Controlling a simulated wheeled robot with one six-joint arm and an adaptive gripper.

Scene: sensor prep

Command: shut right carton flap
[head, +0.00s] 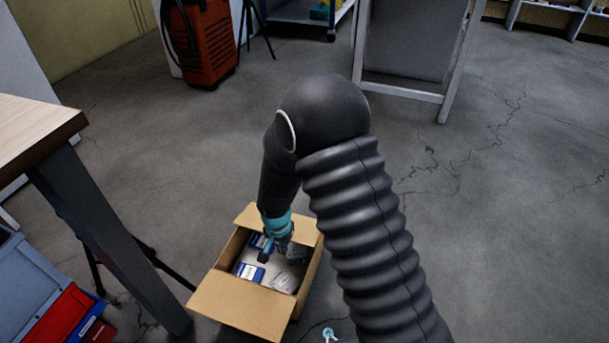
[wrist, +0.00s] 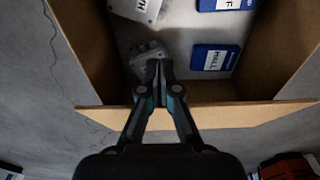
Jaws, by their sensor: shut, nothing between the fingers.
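The open brown carton (head: 223,256) stands on the floor in the head view. Its near flap (head: 240,305) and far flap (head: 250,217) are folded outward. On its right side a brown panel (head: 311,272) shows, partly behind my arm; I cannot tell whether it is the flap or the wall. My gripper (head: 283,248) is over the carton's opening, above the grey part inside. In the wrist view my gripper (wrist: 158,72) is shut and empty, reaching past the far flap (wrist: 215,116). It overlaps the grey part (wrist: 146,52); contact is unclear.
Blue boxes (head: 250,272) and a white packet (head: 285,283) lie in the carton. A table leg (head: 105,235) and blue and red bins (head: 62,318) stand at left. A grey-panelled frame (head: 405,45) stands behind. The floor (head: 500,220) at right is clear.

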